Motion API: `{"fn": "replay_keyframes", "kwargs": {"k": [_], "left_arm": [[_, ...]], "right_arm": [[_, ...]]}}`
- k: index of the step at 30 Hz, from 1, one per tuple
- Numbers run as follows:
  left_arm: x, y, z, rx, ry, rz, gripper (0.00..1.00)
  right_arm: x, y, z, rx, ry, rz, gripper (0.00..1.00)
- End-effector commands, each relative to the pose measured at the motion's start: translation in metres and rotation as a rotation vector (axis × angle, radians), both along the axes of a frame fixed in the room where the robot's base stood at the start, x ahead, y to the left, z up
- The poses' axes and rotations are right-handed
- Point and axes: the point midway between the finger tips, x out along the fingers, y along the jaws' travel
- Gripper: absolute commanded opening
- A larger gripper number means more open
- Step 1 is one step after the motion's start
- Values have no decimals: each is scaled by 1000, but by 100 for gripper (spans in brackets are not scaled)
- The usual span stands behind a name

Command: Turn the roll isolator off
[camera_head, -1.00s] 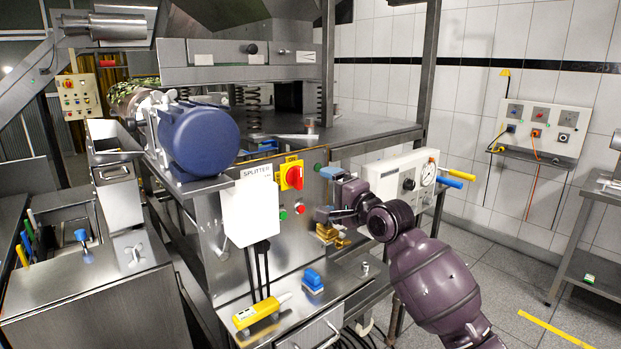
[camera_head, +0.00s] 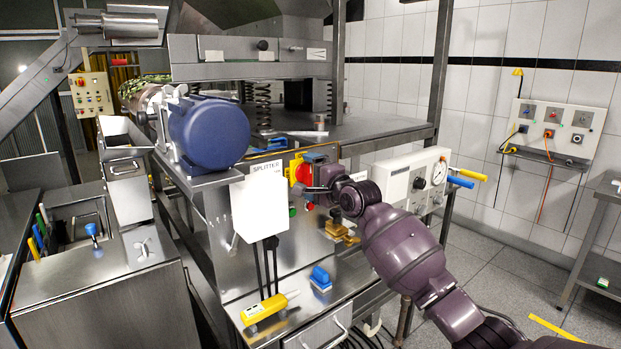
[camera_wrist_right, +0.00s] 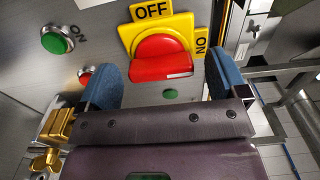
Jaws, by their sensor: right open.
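The isolator is a red rotary knob (camera_wrist_right: 160,62) on a yellow plate (camera_wrist_right: 184,27) with OFF at its top and ON at its right in the right wrist view. The knob's raised bar lies across the picture, roughly level. In the head view the red knob (camera_head: 303,173) is partly hidden by my right gripper (camera_head: 312,177). My right gripper (camera_wrist_right: 163,72) is open, with one blue fingertip pad on each side of the knob. I cannot tell whether either pad touches it. My left gripper is not in view.
A green button (camera_wrist_right: 56,40) and brass fittings (camera_wrist_right: 52,138) sit at the left in the wrist view. A white gauge panel (camera_head: 409,182) stands right of the gripper. A white SPLITTER box (camera_head: 260,203) and a blue motor (camera_head: 208,133) are to the left.

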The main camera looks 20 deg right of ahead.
Motion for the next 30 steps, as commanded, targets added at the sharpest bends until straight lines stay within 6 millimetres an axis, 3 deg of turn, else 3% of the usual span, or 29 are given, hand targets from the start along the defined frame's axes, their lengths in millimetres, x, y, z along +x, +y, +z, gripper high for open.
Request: {"fn": "replay_keyframes", "kwargs": {"k": [11,21,30], "left_arm": [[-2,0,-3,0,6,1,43],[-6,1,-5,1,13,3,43],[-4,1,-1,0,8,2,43]], "right_arm": [[4,2,0,-1,1,0,92],[4,1,0,-1,1,0,42],[4,2,1,-35,-12,0,42]]}}
